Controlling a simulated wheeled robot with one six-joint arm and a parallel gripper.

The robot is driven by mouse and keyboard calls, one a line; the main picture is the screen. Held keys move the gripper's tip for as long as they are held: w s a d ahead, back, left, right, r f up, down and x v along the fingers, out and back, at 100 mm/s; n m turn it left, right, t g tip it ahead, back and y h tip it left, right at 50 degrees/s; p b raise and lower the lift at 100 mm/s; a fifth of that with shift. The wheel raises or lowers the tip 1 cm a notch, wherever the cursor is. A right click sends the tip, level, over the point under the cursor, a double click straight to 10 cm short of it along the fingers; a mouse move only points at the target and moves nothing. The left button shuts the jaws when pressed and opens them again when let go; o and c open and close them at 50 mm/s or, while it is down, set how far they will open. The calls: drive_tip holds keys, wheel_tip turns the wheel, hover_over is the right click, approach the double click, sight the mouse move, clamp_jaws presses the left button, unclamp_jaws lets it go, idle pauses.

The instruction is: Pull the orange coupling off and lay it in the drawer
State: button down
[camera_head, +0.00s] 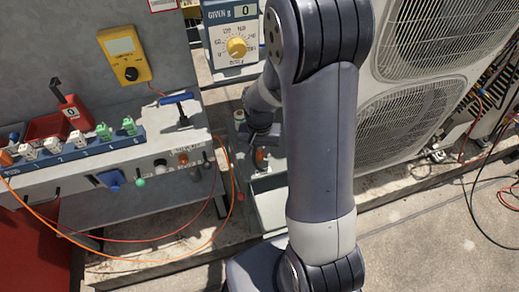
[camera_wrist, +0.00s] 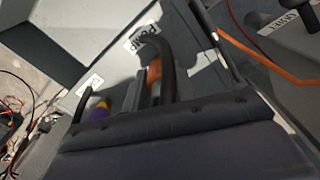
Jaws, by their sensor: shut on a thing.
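The orange coupling (camera_wrist: 154,72) shows between the dark fingers of my gripper (camera_wrist: 156,84) in the wrist view, beside a white label reading PUMP. In the head view the orange coupling (camera_head: 261,155) is a small patch just under my gripper (camera_head: 262,142), at the grey-green unit behind my arm. My gripper is shut on the coupling. I cannot tell whether the coupling is still seated on its fitting. A pale, open, tray-like drawer (camera_head: 270,208) juts from the unit's lower front, partly hidden by my arm.
A purple and yellow fitting (camera_wrist: 101,112) sits beside my gripper. A bench (camera_head: 100,180) with a blue connector rack and an orange cable stands left. A dial box (camera_head: 234,42) is behind; condenser fans (camera_head: 400,122) stand right. Black and red cables lie at far right.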

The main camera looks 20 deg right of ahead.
drive_tip(key=shift+r+p, duration=0.3)
drive_tip(key=shift+r, duration=0.1)
idle(0.4)
drive_tip(key=shift+r+p, duration=1.65)
drive_tip(key=shift+r, duration=0.45)
